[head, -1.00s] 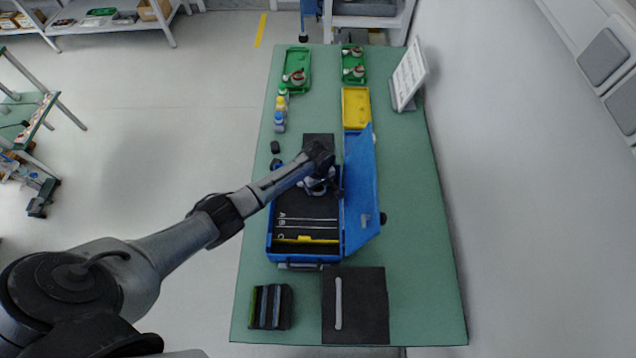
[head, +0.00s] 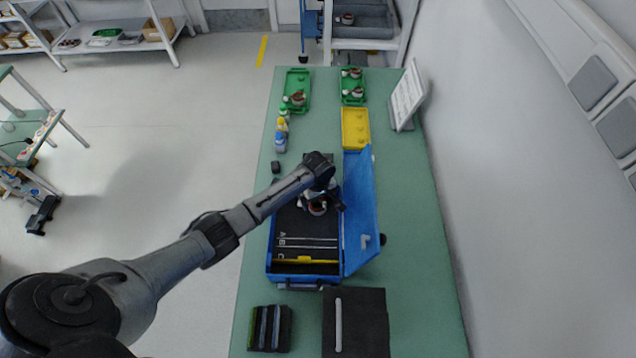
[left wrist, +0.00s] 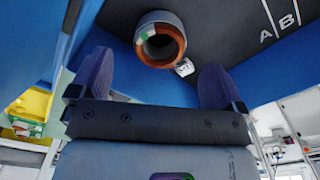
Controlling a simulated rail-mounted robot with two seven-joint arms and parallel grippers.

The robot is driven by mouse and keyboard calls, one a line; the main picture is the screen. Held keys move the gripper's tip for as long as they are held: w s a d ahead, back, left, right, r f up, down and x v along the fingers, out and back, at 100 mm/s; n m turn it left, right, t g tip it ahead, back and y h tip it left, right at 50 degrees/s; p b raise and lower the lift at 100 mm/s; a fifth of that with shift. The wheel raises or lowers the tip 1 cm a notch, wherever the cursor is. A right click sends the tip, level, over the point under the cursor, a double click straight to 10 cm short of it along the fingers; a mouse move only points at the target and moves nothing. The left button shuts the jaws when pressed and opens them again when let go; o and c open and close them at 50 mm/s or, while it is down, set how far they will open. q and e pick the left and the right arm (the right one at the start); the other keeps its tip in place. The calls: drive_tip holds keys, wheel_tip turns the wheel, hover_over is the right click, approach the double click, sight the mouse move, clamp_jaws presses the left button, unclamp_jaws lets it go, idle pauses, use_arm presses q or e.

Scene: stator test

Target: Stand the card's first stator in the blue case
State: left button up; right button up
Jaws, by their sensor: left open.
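The open blue case (head: 270,268) stands on the green table, with its lid raised on the right. A copper-coloured stator (head: 318,208) is in its far part on the dark insert. In the left wrist view the stator (left wrist: 178,42) shows its round bore and a small white tag (left wrist: 184,67) beside it. My left gripper (left wrist: 156,82) is open, its fingers apart and empty, with the stator beyond the fingertips. In the head view the left gripper (head: 328,197) is over the case's far part, partly hiding the stator. The white card (head: 407,96) stands at the table's far right; its text is unreadable.
A green tray (head: 290,78) holds one stator (head: 298,98), and another green tray (head: 346,100) holds two. A yellow tray (head: 355,128) and several small bottles (head: 281,140) are behind the case. Dark mat (head: 365,320) and slotted block (head: 269,328) lie in front.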

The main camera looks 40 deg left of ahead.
use_arm(q)
wheel_tip(320, 180, up, 9)
drive_tip(key=shift+r+p, duration=0.15)
drive_tip(key=shift+p, duration=0.2)
idle(0.6)
drive_tip(key=s+d+f+m, duration=0.1)
drive_tip(key=s+d+m, duration=0.2)
drive_tip(key=s, duration=0.4)
drive_tip(key=s+d+f+m+t, duration=0.1)
drive_tip(key=s+d+m, duration=0.3)
drive_tip(key=s, duration=0.4)
drive_tip(key=s+d+f+m+t, duration=0.1)
drive_tip(key=s+d+m, duration=0.3)
drive_tip(key=s, duration=0.3)
drive_tip(key=shift+s+f+m+h, duration=0.1)
drive_tip(key=shift+s+m+h, duration=0.25)
drive_tip(key=shift+m, duration=0.15)
drive_tip(key=s+r+m+t, duration=0.1)
drive_tip(key=s+r+m, duration=0.3)
drive_tip(key=s, duration=0.4)
drive_tip(key=shift+s+r+t, duration=0.3)
drive_tip(key=shift+r, duration=0.3)
